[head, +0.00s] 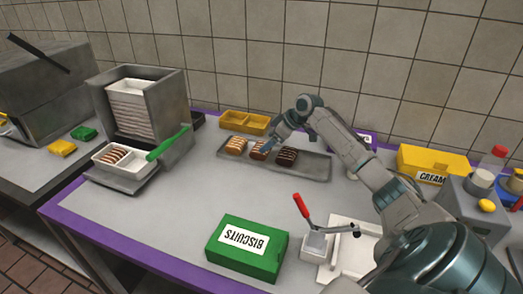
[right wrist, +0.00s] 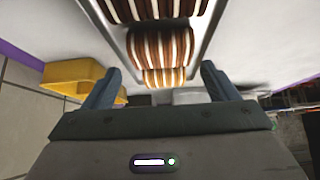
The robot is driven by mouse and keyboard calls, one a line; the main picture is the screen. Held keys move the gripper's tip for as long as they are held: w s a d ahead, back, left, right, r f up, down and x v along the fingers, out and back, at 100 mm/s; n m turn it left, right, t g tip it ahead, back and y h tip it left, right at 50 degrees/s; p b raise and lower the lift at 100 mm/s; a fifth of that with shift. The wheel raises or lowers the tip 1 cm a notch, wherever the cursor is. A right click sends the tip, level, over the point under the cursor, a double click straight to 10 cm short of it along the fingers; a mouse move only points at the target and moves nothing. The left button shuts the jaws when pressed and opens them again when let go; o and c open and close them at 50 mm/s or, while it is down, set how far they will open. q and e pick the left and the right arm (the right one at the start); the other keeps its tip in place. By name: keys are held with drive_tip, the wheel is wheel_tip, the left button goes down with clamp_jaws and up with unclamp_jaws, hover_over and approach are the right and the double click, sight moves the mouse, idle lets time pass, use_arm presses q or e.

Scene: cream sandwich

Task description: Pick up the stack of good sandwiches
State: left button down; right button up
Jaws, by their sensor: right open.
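Three sandwich stacks stand in a row on a long metal tray (head: 322,168) in the head view. The left one is golden with pale stripes (head: 236,145), the middle one is brown (head: 258,150), and the right one is dark (head: 287,156). In the right wrist view the golden stack (right wrist: 165,77) is lowest, with the brown stack (right wrist: 160,48) and the dark stack (right wrist: 150,10) above it. My right gripper (head: 268,146) is at the middle stack and partly covers it. Its fingers (right wrist: 160,72) are apart with nothing gripped. My left gripper is not in view.
A yellow tray (head: 245,122) lies just behind the metal tray. A dispenser with a green handle (head: 168,142) stands left. A green biscuits box (head: 245,248) and a red-handled press (head: 318,240) are in front. A yellow cream box (head: 432,162) is right. The counter's left-middle is clear.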

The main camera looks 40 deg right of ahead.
sight(260, 147)
drive_tip(key=shift+w+a+f+p, duration=0.25)
drive_tip(key=shift+w+f+p, duration=0.05)
drive_tip(key=shift+f, duration=0.05)
drive_tip(key=p+x, duration=0.1)
drive_tip(key=x, duration=0.2)
drive_tip(key=shift+w+a+f, duration=0.15)
drive_tip(key=shift+w+a, duration=0.05)
drive_tip(key=shift+w+f, duration=0.25)
drive_tip(key=shift+f, duration=0.2)
drive_tip(key=shift+s, duration=0.1)
drive_tip(key=shift+c, duration=0.2)
drive_tip(key=c, duration=0.7)
